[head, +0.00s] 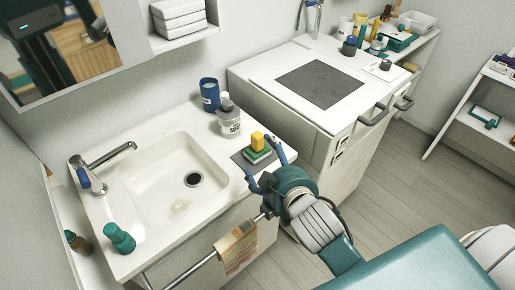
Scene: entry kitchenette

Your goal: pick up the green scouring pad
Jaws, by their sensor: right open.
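The green scouring pad (258,156) lies on a small grey mat (240,161) at the right front corner of the sink counter. A yellow block (257,142), perhaps a sponge, sits on top of it. My right gripper (260,158) reaches in from the lower right. It is open, with one blue finger on the near left side of the pad and the other on its right side. I cannot tell whether either finger touches the pad. My left gripper is not in view.
A soap bottle (229,120) and a blue cup (210,94) stand behind the mat. The basin (165,178) is to the left, with a faucet (109,157) and a teal bottle (119,238). A striped towel (237,247) hangs on the front rail. A white cabinet with a dark plate (320,84) stands to the right.

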